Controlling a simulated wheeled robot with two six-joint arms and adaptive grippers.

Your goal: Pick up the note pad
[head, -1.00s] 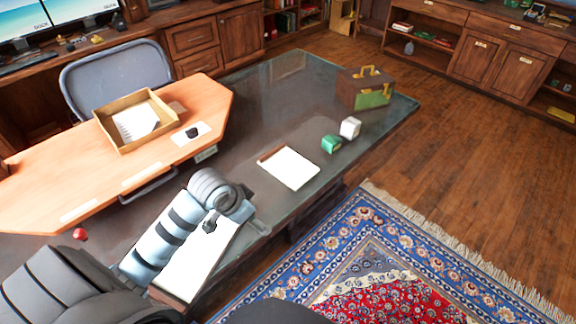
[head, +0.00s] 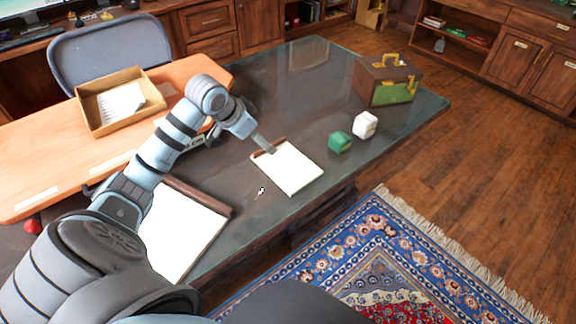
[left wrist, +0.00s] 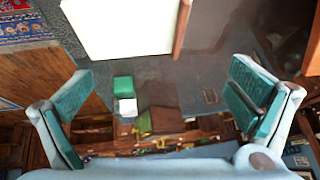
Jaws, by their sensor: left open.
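A white note pad with a brown top edge (head: 291,168) lies flat on the dark glass-topped desk. It also shows at the top of the left wrist view (left wrist: 120,25). A larger white pad with a brown edge (head: 180,232) lies nearer, partly hidden behind my left arm. My left gripper (head: 264,144) is at the brown edge of the smaller pad in the head view; I cannot tell whether it touches. In the left wrist view its two fingers (left wrist: 160,70) are wide apart with nothing between them. My right gripper is not in view.
A green cube (head: 340,142), a white cube (head: 365,125) and a brown-green case (head: 387,80) stand right of the pad. A cardboard tray with papers (head: 83,108) sits on the orange wood desktop (head: 40,175) at left.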

